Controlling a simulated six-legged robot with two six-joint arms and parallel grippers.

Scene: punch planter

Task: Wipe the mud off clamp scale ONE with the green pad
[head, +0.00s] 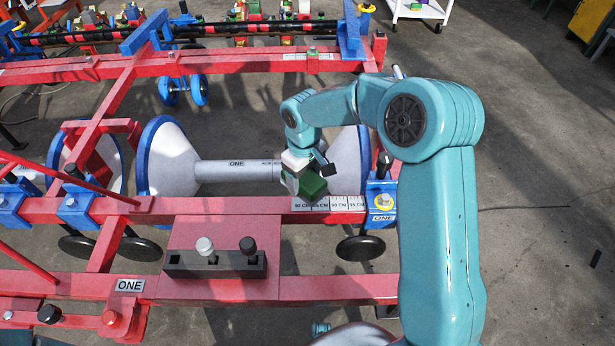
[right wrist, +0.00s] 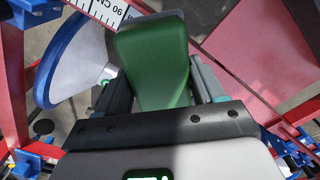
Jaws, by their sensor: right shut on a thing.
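My right gripper (head: 304,178) is shut on the green pad (head: 313,187), which hangs at the left end of the white clamp scale (head: 345,203) on the red beam. The scale carries centimetre marks and ends beside a blue clamp (head: 382,200) labelled ONE. In the right wrist view the green pad (right wrist: 152,62) sits between the fingers, with part of the scale (right wrist: 106,10) beyond it. I cannot tell whether the pad touches the scale. No mud is clear on the visible part; the pad and gripper hide some of the left end. My left gripper is not in view.
A white roller (head: 240,171) labelled ONE with blue-rimmed flanges lies behind the beam. A dark holder (head: 215,265) with two knobs stands on a red plate in front. Blue clamps (head: 75,205) sit on the beam at left. Open concrete floor lies at right.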

